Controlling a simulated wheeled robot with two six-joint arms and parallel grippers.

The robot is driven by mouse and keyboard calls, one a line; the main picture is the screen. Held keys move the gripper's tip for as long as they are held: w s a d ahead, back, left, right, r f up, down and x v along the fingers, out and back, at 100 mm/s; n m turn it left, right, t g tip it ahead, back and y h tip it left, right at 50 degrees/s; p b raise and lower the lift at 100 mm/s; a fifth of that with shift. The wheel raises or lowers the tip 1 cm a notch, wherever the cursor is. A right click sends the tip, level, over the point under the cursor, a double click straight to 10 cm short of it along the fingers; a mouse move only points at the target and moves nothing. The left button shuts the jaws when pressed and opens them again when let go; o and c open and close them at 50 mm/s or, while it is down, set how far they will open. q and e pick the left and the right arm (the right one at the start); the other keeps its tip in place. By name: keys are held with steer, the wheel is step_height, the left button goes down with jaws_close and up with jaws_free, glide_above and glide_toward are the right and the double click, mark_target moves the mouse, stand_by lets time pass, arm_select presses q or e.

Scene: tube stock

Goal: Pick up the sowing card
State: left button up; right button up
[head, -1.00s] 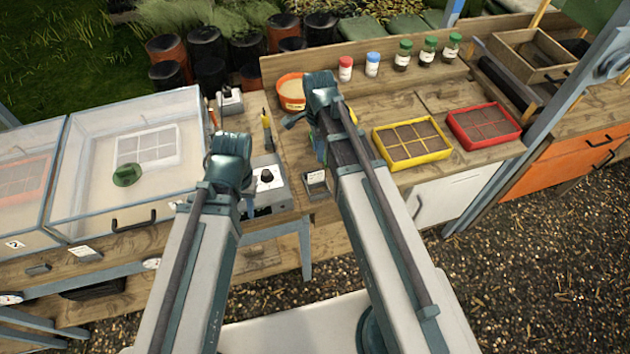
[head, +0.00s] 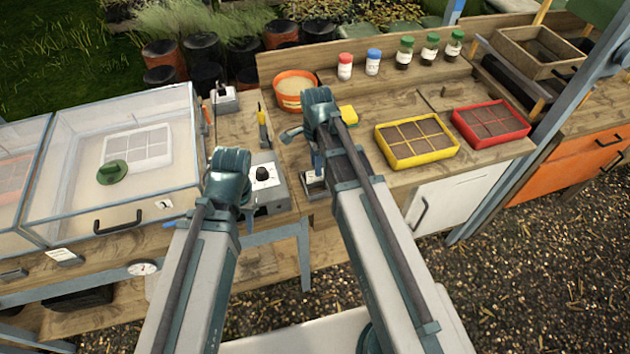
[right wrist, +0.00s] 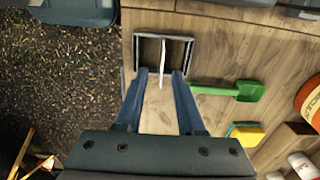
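The sowing card (right wrist: 162,64) shows edge-on in the right wrist view as a thin white upright strip in a small dark-framed holder (right wrist: 183,51) on the wooden bench. In the head view the holder (head: 313,184) is partly hidden by my right arm. My right gripper (right wrist: 160,73) is open, its fingers pointing at the holder, with the card in line with the gap between the fingertips. I see no finger touching the card.
A green scoop (right wrist: 240,91) lies close right of the holder, with a yellow sponge (right wrist: 246,134) and an orange pot (right wrist: 309,101) beyond. A grey control box (head: 267,183) stands to the left. Yellow (head: 415,142) and red (head: 490,125) seed trays stand at right.

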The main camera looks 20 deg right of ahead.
mark_target(315, 179)
step_height(315, 179, down, 4)
steer(key=b, duration=0.3)
steer(key=shift+w+a+f+b, duration=0.15)
steer(key=shift+f+b, duration=0.1)
steer(key=shift+b, duration=0.1)
steer(key=shift+r, duration=0.1)
jaws_close()
